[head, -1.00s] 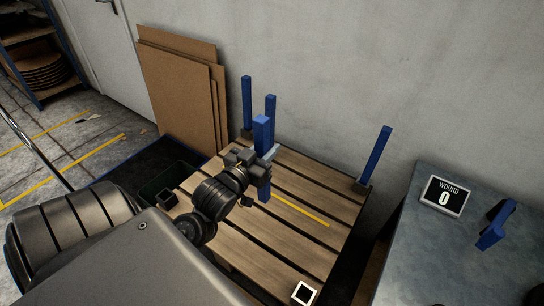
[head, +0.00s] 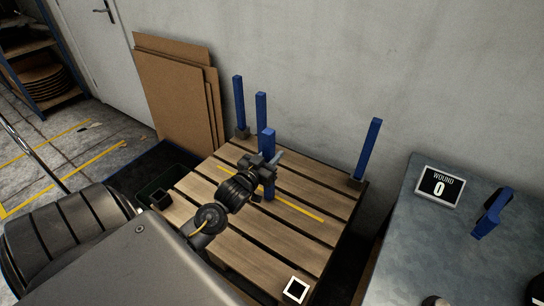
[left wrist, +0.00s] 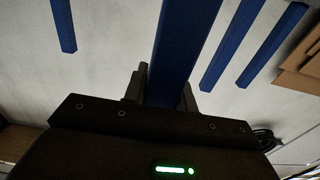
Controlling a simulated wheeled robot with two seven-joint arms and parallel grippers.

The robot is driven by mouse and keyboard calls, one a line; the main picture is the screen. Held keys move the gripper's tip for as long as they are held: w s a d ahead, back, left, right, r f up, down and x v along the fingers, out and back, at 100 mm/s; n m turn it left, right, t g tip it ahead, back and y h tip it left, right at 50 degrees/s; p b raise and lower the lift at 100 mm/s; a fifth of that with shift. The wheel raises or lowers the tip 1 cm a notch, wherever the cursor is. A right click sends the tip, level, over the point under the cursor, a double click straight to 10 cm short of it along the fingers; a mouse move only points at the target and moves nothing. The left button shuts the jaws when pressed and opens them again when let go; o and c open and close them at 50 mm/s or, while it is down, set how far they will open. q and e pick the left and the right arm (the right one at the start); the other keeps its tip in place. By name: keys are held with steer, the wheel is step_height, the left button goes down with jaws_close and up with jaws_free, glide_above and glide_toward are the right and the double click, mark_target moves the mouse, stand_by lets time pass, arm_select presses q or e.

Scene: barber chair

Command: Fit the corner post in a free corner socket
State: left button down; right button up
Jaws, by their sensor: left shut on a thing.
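My left gripper (head: 266,172) is shut on a blue corner post (head: 268,146), held upright over the middle of the wooden pallet (head: 240,235). I cannot tell whether its lower end touches the boards. The held post also shows between the fingers in the left wrist view (left wrist: 178,50). The back-left socket (head: 242,132) holds a blue post (head: 239,103). The right socket (head: 357,182) holds another blue post (head: 370,148). My right gripper is out of view.
Another blue post (head: 261,116) stands near the back-left one; its foot is hidden. Brown boards (head: 172,95) lean on the wall behind. A grey table (head: 420,255) at right bears a "WOUND 0" sign (head: 439,186) and a blue object (head: 491,214). A yellow strip (head: 300,213) crosses the pallet.

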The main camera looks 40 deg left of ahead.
arm_select(q)
steer(key=shift+a+f, duration=0.25)
steer(key=shift+a, duration=0.05)
steer(key=shift+d, duration=0.2)
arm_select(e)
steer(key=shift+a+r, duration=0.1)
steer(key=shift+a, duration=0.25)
arm_select(q)
steer(key=shift+f, duration=0.1)
steer(key=c, duration=1.1)
jaws_free()
steer(key=shift+a, duration=0.1)
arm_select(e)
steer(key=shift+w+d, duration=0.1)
arm_select(q)
steer(key=shift+r, duration=0.2)
steer(key=shift+s+d, duration=0.25)
steer(key=shift+s, duration=1.75)
steer(key=shift+s+d, duration=0.2)
steer(key=shift+s, duration=1.8)
steer(key=shift+s+d, duration=0.25)
steer(key=shift+s, duration=1.75)
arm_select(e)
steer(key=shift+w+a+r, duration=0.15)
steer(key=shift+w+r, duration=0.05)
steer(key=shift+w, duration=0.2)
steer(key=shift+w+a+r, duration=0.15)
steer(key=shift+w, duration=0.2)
